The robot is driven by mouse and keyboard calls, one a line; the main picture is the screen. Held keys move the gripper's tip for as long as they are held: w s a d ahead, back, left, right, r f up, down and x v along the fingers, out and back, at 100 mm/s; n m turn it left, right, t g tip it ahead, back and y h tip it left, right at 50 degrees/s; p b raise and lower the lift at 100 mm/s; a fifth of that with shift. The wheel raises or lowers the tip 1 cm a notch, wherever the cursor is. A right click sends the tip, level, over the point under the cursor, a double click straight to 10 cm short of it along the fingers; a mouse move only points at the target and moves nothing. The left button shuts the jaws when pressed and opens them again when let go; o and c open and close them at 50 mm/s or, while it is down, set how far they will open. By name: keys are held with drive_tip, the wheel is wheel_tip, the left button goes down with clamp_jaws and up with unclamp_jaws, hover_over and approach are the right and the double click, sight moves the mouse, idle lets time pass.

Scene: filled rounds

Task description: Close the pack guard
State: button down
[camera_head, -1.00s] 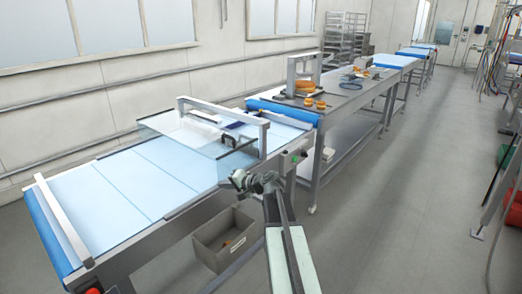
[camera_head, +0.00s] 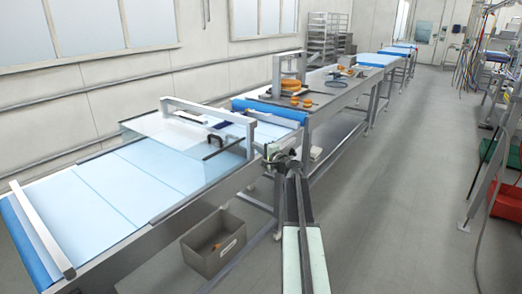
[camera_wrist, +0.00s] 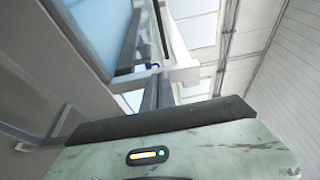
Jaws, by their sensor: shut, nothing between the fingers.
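The pack guard (camera_head: 178,128) is a clear panel over the blue-white conveyor, beside a white arch-shaped frame (camera_head: 207,112). A dark edge runs along its near right side, and a dark handle (camera_head: 215,139) shows near it. The panel looks low and nearly flat in the head view, but its clear material makes its exact angle hard to tell. My gripper (camera_head: 280,158) is shut and empty, just right of the frame's near post. In the wrist view, a pane (camera_wrist: 95,30) and a pale post show past my gripper's body; the fingertips are not clear there.
The conveyor (camera_head: 95,195) runs to the near left, with a grey bin (camera_head: 213,248) under it. A steel table (camera_head: 340,90) with orange items continues beyond. Open floor (camera_head: 390,220) lies to the right, with red crates (camera_head: 508,195) at the far right.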

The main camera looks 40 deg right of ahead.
sight(251, 142)
drive_tip(key=w, duration=0.5)
drive_tip(key=shift+w+d, duration=0.1)
drive_tip(key=shift+w, duration=0.25)
